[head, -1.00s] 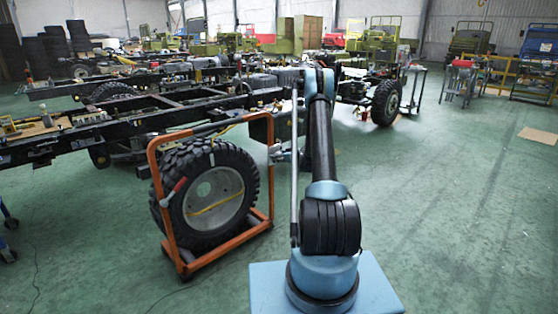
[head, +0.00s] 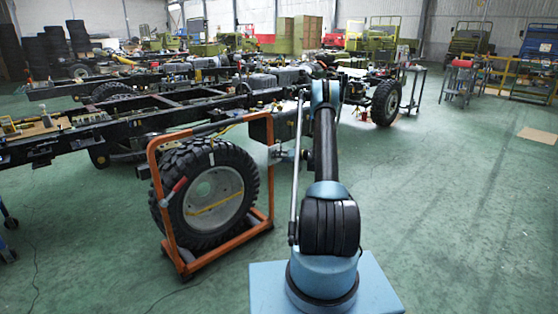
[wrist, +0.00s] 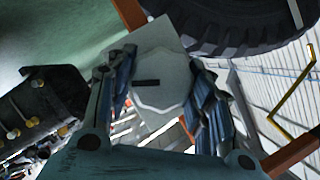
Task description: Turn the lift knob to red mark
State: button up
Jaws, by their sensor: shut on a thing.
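The lift knob (wrist: 162,98) is a pale grey disc with a scalloped edge and a short black bar on its face. In the wrist view it sits between the two fingers of my gripper (wrist: 160,74), which is shut on it. A pale plate (wrist: 156,36) shows just behind the knob. In the head view my gripper (head: 281,153) is small, at the right post of the orange wheel frame (head: 157,190), and the knob cannot be made out. I cannot make out a red mark by the knob in either view.
A big black tyre (head: 250,190) with a pale rim stands inside the orange frame; it also shows in the wrist view (wrist: 225,25). A long black truck chassis (head: 110,131) lies behind the frame. The green floor at right (head: 450,220) is clear.

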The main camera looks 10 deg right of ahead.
jog(key=m, duration=0.1)
jog(key=m+y, duration=0.1)
jog(key=shift+w+d+f+m+y, duration=0.1)
jog(key=shift+w+d+m+y, duration=0.1)
jog(key=shift+d+m+y, duration=0.15)
jog(key=shift+m+y, duration=0.45)
jog(key=shift+m, duration=0.8)
jog(key=shift+s+f, duration=0.1)
jog(key=o, duration=1.1)
jog(key=shift+c, duration=0.2)
jog(key=shift+a, duration=0.1)
jog(key=v, duration=1.2)
